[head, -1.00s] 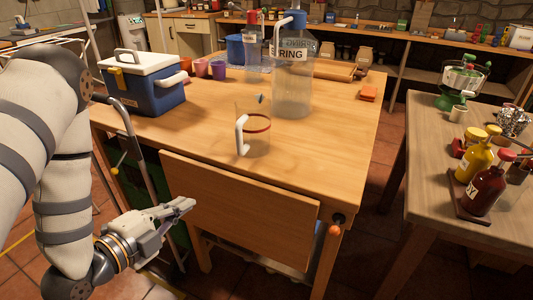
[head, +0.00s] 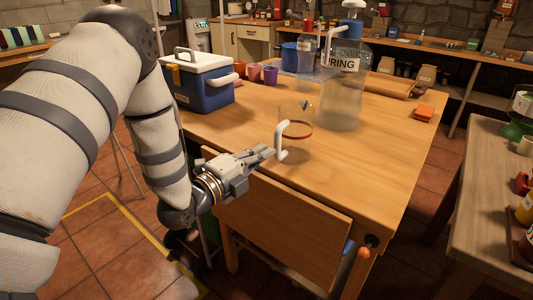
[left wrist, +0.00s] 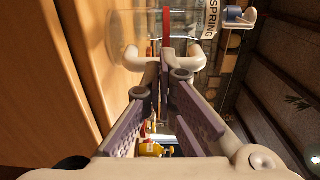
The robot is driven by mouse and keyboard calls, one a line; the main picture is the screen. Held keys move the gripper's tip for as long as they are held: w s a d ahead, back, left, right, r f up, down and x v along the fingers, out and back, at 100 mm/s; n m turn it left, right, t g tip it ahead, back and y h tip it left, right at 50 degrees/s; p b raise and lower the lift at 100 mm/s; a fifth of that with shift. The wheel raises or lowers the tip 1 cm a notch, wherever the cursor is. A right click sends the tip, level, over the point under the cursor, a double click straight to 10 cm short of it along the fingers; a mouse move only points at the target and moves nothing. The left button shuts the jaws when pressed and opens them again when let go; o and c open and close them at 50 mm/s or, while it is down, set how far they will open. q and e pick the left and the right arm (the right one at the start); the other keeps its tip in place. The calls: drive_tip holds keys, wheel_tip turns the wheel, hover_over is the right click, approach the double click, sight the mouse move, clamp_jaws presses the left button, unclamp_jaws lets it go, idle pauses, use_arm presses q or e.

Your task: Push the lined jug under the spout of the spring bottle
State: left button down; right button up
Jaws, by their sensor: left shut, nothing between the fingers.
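The lined jug (head: 297,131) is clear, with a red line round it and a white handle (head: 281,141) towards its near left side. It stands upright on the wooden table. The spring bottle (head: 343,100) is large and clear, behind and right of the jug, with a blue cap and a white spout (head: 332,36) bending down on its left. My left gripper (head: 270,152) is shut and empty, just left of the handle. In the left wrist view the fingertips (left wrist: 167,76) are close to the handle (left wrist: 185,57); I cannot tell whether they touch. My right gripper is not in view.
A blue cooler (head: 204,84) stands at the table's left, with small cups (head: 262,73) behind it. An orange block (head: 424,113) lies at the right. A hinged leaf (head: 275,220) hangs at the front.

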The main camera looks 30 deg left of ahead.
sight(298, 131)
use_arm(q)
drive_tip(key=shift+w+d, duration=0.1)
drive_tip(key=shift+w, duration=0.55)
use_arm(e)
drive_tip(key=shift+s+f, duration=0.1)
use_arm(q)
drive_tip(key=shift+w, duration=0.45)
drive_tip(key=w, duration=0.4)
drive_tip(key=w+d+b, duration=0.1)
drive_tip(key=w, duration=0.2)
drive_tip(key=w+b, duration=0.1)
drive_tip(key=w, duration=0.3)
drive_tip(key=shift+w+d+f, duration=0.25)
drive_tip(key=shift+w, duration=0.05)
drive_tip(key=shift+w+r, duration=0.25)
drive_tip(key=shift+w, duration=0.1)
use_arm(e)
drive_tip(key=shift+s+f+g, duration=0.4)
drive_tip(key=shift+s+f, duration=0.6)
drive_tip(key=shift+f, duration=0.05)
use_arm(q)
drive_tip(key=shift+s, duration=0.1)
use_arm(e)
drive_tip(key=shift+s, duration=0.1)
